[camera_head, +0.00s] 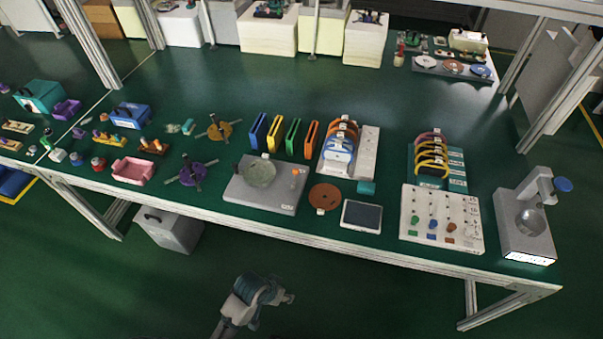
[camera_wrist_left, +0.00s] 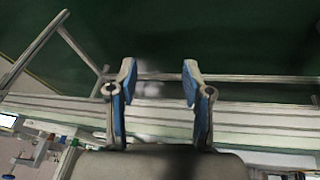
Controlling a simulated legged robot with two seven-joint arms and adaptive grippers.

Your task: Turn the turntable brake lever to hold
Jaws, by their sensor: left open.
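The turntable has a grey base plate (camera_head: 240,198) with a round grey-green disc (camera_head: 260,172) on top, near the middle of the green table in the head view. A small orange-knobbed part (camera_head: 295,172), seemingly the brake lever, stands on the plate's right side; its exact setting is too small to tell. My left gripper (camera_wrist_left: 158,78) is open and empty in the left wrist view, its two blue-padded fingers apart. In the head view my left arm shows low in front of the table, clear of the turntable. My right gripper is not in view.
A purple spoked part (camera_head: 192,173) lies left of the turntable. Upright coloured frames (camera_head: 283,136) stand behind it. A brown disc (camera_head: 324,196) and a dark-screened tablet (camera_head: 361,216) lie to its right. The table's front rail (camera_head: 330,245) lies between my arm and the tabletop.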

